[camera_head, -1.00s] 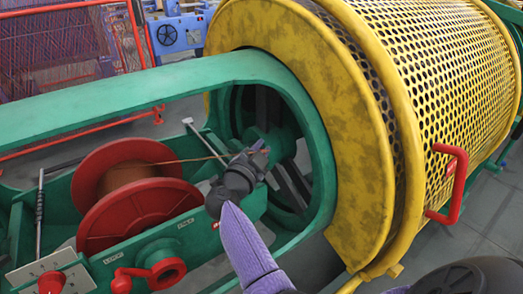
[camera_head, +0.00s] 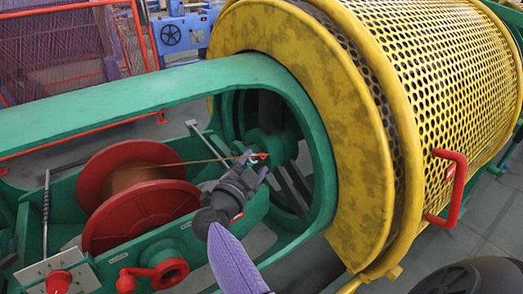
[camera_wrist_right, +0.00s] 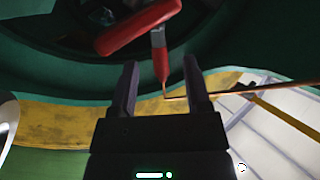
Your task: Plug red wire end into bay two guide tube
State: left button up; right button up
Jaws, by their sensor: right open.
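The copper wire (camera_head: 215,160) runs from the red spool (camera_head: 140,218) to a small red end (camera_head: 263,155) at the green hub inside the frame opening. In the right wrist view the copper wire (camera_wrist_right: 250,91) comes in from the right and bends up into a red tip (camera_wrist_right: 160,68). Above that tip are a grey section (camera_wrist_right: 158,40) and a red bar (camera_wrist_right: 140,27). I cannot tell which part is the guide tube. My right gripper (camera_head: 258,166) is open just below the red end; in the wrist view its fingers (camera_wrist_right: 162,82) stand apart around the tip.
The green frame (camera_head: 150,95) arches over the spool bay and around the opening. The yellow perforated drum (camera_head: 430,80) stands on the right with a red handle (camera_head: 450,185). A red crank (camera_head: 150,273) sits at the bay's front side. A blue machine (camera_head: 180,35) stands behind.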

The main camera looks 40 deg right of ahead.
pick_arm(q)
jog(key=shift+w+r+p, duration=0.2)
jog(key=shift+r+p, duration=0.3)
jog(key=shift+r, duration=0.15)
pick_arm(e)
jog(key=v, duration=0.5)
jog(key=shift+s+a, duration=0.1)
jog(key=shift+a, duration=0.05)
pick_arm(q)
jog(key=shift+w, duration=0.2)
jog(key=shift+w, duration=0.15)
jog(key=shift+s, duration=0.5)
